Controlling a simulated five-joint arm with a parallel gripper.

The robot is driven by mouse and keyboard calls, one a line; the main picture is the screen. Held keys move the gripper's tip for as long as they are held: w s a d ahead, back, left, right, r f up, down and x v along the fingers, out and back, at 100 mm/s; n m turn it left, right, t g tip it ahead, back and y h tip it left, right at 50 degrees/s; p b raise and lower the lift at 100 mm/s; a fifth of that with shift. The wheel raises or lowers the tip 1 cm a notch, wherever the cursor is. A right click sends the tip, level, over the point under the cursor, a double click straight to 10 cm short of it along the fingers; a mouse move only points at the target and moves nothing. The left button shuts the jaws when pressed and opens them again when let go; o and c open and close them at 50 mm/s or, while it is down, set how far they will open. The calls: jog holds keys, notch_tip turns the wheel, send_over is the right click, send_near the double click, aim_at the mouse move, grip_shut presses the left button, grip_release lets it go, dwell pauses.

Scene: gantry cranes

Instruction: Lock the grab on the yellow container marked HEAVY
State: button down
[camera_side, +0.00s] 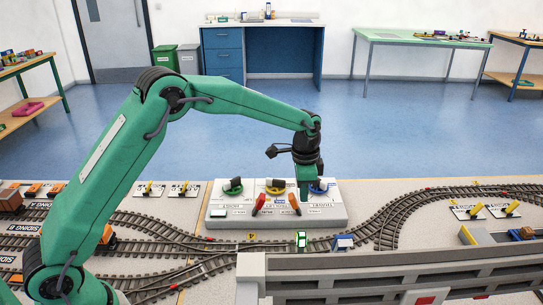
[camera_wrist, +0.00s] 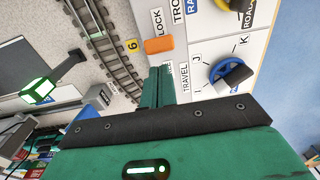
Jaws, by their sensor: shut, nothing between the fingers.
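No container marked HEAVY can be made out in either view. The white control panel (camera_side: 228,222) carries knobs ringed in green, yellow and blue, with a red lever (camera_side: 259,204) and an orange lever (camera_side: 294,204) in front. In the wrist view the orange lever (camera_wrist: 158,44) is beside the word LOCK. The blue-ringed knob (camera_wrist: 230,73) sits by TRAVEL and the letters J and K. My gripper (camera_side: 304,195) is shut and empty over the right of the panel, beside the blue knob. Its closed fingers (camera_wrist: 158,86) are near the orange lever; contact cannot be judged.
Curved model track (camera_side: 385,228) runs around the panel. A green lit lamp (camera_side: 301,240) and a small blue-roofed hut (camera_side: 342,242) stand in front of it. A grey gantry beam (camera_side: 400,270) crosses the front right. Yellow levers (camera_side: 475,210) stand on plates at right.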

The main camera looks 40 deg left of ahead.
jog(key=shift+r, duration=0.25)
jog(key=shift+r, duration=0.5)
jog(key=shift+w+d+r, duration=0.1)
dwell(0.4)
jog(key=shift+w+d+r, duration=0.75)
jog(key=shift+w+d, duration=0.45)
notch_tip(320, 180, up, 7)
send_over(291, 198)
jog(key=shift+r, duration=0.15)
jog(key=shift+r, duration=0.1)
